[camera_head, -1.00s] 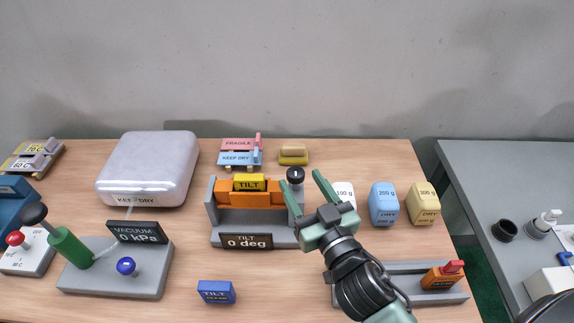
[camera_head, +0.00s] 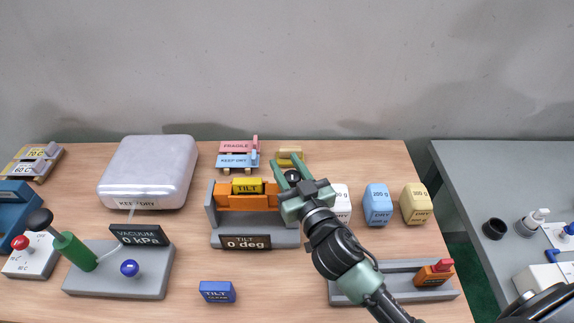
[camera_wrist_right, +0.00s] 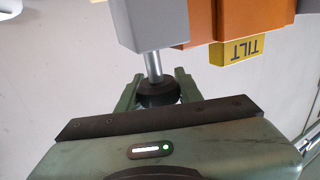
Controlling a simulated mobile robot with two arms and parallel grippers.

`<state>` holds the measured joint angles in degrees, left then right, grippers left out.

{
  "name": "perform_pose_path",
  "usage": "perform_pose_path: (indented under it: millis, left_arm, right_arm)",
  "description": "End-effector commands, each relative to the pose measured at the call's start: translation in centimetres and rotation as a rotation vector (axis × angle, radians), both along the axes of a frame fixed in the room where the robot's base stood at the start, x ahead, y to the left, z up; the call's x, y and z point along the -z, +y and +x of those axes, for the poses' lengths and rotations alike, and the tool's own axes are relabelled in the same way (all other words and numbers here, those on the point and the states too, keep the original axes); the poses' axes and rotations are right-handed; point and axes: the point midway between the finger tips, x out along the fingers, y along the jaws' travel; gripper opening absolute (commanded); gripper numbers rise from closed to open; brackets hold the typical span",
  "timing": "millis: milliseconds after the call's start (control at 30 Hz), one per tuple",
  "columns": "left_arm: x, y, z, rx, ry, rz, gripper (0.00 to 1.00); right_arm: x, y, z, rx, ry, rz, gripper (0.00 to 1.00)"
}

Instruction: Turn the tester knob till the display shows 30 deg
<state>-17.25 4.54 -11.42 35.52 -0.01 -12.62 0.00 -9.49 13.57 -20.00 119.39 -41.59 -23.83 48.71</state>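The tilt tester (camera_head: 255,240) is a grey stand with an orange cradle (camera_head: 232,202) holding a yellow TILT block (camera_head: 247,186). Its display (camera_head: 245,242) reads 0 deg. The dark tester knob (camera_wrist_right: 158,92) sits on a metal shaft at the stand's right side; in the head view my gripper largely covers it. My right gripper (camera_head: 290,170) is at the knob. In the right wrist view the fingers (camera_wrist_right: 157,95) stand on either side of the knob, spread, with no clear grip on it. My left gripper is not in view.
White, blue (camera_head: 378,204) and yellow (camera_head: 415,205) weights stand just right of the gripper. Pink and blue labelled pieces (camera_head: 238,158) lie behind the tester. A blue TILT block (camera_head: 217,291) lies in front. A vacuum station (camera_head: 120,275) stands left.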

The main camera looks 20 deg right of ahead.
Motion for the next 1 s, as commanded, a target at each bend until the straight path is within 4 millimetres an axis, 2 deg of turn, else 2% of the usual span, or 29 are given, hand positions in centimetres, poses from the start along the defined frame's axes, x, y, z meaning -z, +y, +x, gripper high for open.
perform_pose_path:
  millis: [267, 467, 800, 1000]
  left_arm:
    - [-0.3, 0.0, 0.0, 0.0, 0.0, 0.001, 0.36]
    - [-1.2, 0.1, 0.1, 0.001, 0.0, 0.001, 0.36]
    - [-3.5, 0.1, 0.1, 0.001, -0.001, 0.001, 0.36]
    - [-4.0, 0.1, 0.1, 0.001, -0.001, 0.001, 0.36]
  right_arm:
    - [-0.1, 0.0, 0.0, -0.018, 0.001, -0.002, 0.0]
    - [-0.3, 0.2, 0.0, -0.096, -0.001, -0.005, 0.0]
    - [-0.4, 0.8, -0.2, -0.377, 0.0, -0.01, 0.0]
    - [-0.2, 1.2, -0.4, -0.566, -0.001, -0.012, 0.0]
